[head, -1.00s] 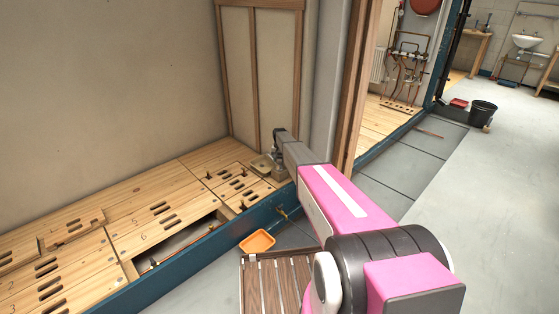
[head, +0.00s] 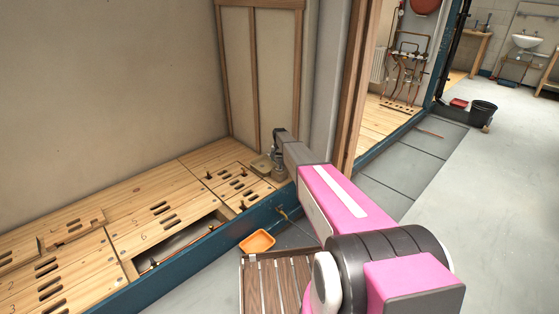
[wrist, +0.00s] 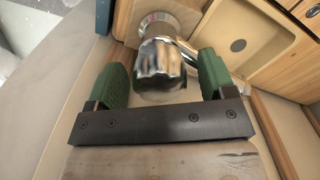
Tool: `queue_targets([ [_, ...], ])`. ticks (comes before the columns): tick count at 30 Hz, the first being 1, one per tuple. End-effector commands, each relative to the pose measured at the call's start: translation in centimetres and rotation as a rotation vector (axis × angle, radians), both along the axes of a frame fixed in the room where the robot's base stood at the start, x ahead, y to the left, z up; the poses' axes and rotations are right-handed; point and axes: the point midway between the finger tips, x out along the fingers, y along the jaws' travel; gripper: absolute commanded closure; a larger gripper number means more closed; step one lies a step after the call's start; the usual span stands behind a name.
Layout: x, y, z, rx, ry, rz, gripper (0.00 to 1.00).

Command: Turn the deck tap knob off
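The deck tap shows in the wrist view as a shiny chrome body with a rounded chrome knob (wrist: 160,62). My gripper (wrist: 164,62) has two green padded fingers spread apart, one on each side of the knob. A gap shows between the knob and each finger, so I see no grip on it. In the head view my gripper (head: 278,150) is small and dark at the end of my arm, above the far right end of the wooden deck. The tap there is too small to make out clearly.
A small beige basin (wrist: 238,45) is right of the tap, with wooden framing beside it. The wooden deck (head: 130,215) has slots and an open hatch (head: 180,245). An orange tray (head: 257,241) sits on the floor before the blue edge beam (head: 165,285).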

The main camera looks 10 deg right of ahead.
Motion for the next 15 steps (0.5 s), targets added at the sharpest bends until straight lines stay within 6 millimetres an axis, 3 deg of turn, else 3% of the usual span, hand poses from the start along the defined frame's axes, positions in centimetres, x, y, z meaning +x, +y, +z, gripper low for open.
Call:
queue_targets([
  [9, 0.0, 0.0, 0.2, 0.000, 0.000, 0.002, 0.24],
  [15, -0.1, 0.0, 1.9, 0.000, -0.001, 0.002, 0.24],
])
